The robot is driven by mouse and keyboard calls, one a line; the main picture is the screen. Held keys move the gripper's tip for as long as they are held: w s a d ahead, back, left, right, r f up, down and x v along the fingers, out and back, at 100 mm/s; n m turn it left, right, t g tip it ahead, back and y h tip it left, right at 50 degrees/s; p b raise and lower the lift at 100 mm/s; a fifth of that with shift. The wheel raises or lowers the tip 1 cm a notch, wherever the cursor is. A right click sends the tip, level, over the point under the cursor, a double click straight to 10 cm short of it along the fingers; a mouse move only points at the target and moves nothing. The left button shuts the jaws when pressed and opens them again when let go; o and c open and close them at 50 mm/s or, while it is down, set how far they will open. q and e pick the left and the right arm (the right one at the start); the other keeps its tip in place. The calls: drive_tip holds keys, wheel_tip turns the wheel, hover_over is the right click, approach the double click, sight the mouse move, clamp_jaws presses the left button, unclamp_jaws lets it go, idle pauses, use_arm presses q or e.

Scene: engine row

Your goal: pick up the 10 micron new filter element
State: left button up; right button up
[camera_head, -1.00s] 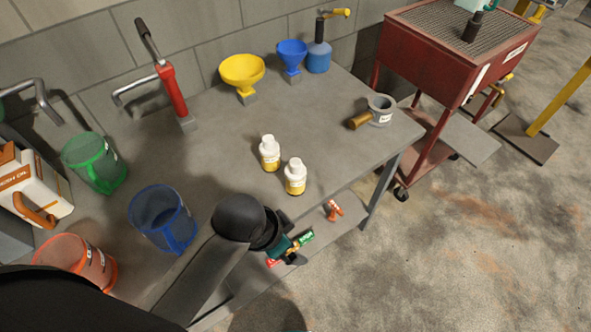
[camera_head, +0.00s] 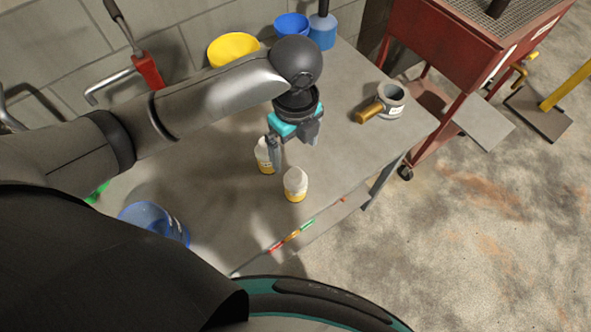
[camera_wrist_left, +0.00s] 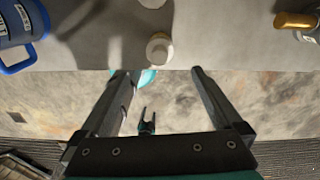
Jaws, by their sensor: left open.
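No part that I can read as the 10 micron new filter element shows in these views; labels are too small to read. My left gripper (camera_head: 293,143) is open and empty, pointing down over the grey bench (camera_head: 215,195). Its two fingers also show apart in the left wrist view (camera_wrist_left: 162,75).
A blue jug (camera_head: 142,218) stands at left. A grey cup with a brass-coloured part (camera_head: 391,100) stands at right. A red cart (camera_head: 420,45) stands beyond the bench.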

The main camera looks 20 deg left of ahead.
sight(295, 174)
use_arm(q)
drive_tip(key=f, duration=0.9)
drive_tip(key=shift+s+d+b, duration=0.1)
drive_tip(key=shift+s+b, duration=0.2)
drive_tip(key=shift+b, duration=0.1)
drive_tip(key=shift+w+f, duration=0.2)
drive_tip(key=shift+f, duration=2.4)
drive_tip(key=shift+c, duration=0.4)
drive_tip(key=c, duration=1.3)
